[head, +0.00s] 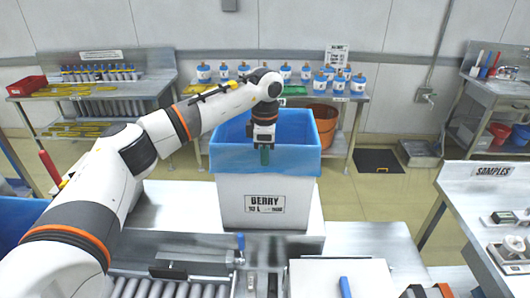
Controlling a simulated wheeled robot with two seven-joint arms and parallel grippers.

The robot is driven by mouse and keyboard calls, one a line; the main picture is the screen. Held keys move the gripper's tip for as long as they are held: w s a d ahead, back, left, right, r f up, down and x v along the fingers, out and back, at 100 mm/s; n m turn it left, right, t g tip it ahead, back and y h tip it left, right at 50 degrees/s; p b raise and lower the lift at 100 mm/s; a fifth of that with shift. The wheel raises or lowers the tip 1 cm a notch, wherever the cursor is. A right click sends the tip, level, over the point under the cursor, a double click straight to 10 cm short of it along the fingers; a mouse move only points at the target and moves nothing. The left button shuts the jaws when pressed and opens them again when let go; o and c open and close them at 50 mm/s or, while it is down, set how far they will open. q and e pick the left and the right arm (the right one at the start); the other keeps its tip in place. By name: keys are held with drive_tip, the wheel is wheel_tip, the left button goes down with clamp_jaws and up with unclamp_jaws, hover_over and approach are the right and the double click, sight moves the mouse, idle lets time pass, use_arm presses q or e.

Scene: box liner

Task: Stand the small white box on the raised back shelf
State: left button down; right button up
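A white box (232,205) with a black-printed "BERRY" label stands upright on a pale raised surface (180,205) in the middle of the head view. A blue liner (232,158) fills it and folds over its rim. My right gripper is not seen.
A roller conveyor (150,289) lies in front of the box, with a clamp-like metal part beside it. A white flat-topped thing (313,278) with a blue marker (345,287) is at the bottom. A samples bench (465,185) stands at right; an orange bucket (325,122) is behind.

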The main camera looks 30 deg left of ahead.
use_arm(q)
drive_tip(key=c, duration=1.6)
unclamp_jaws()
drive_tip(key=shift+f, duration=0.1)
wheel_tip(320, 180, up, 12)
drive_tip(key=b, duration=0.4)
drive_tip(key=shift+d+f, duration=0.1)
drive_tip(key=shift+f, duration=0.15)
drive_tip(key=shift+r, duration=0.45)
